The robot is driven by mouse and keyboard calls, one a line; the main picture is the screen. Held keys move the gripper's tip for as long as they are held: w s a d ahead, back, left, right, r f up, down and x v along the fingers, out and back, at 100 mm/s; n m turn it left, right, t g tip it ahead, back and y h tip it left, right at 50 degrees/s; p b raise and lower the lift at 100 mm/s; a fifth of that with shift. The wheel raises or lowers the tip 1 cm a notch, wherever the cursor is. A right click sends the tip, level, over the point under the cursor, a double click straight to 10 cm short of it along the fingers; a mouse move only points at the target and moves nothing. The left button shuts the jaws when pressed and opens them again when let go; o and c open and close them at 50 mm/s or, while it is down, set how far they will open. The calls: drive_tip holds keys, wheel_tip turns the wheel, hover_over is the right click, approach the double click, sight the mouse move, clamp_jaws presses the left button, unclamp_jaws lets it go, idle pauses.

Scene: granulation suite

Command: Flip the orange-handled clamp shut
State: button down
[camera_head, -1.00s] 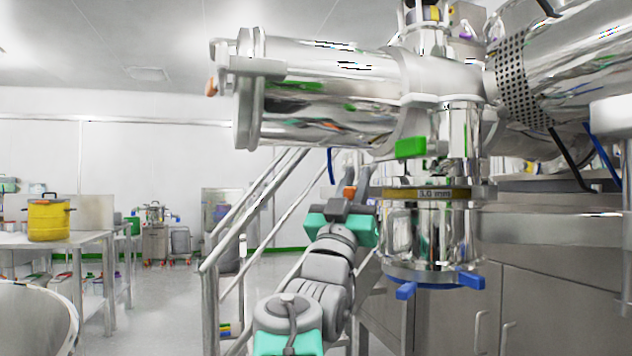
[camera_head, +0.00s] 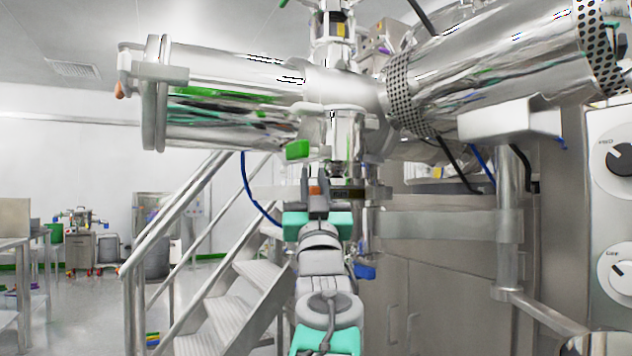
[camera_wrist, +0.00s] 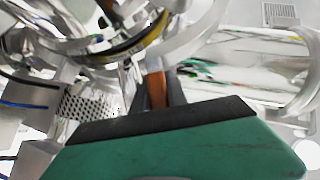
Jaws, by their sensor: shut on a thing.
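My gripper (camera_head: 316,184) is shut on an orange handle (camera_head: 316,189), in front of the upright steel outlet. In the wrist view the same orange handle (camera_wrist: 157,90) stands between the dark fingers. A metal ring joint with a dark-yellow band (camera_head: 350,193) lies just behind the fingers. The band also shows in the wrist view (camera_wrist: 146,40), above the handle. My fingers and wrist hide much of the clamp, so I cannot tell whether it is open or closed.
A green handle (camera_head: 298,150) is just above my gripper and a blue handle (camera_head: 366,271) is below right. A large steel cylinder (camera_head: 225,95) reaches left overhead. Stairs with rails (camera_head: 222,310) stand at left. A control panel (camera_head: 612,210) is at far right.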

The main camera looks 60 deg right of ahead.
drive_tip(key=c, duration=1.3)
unclamp_jaws()
drive_tip(key=shift+w, duration=0.15)
drive_tip(key=shift+f, duration=0.1)
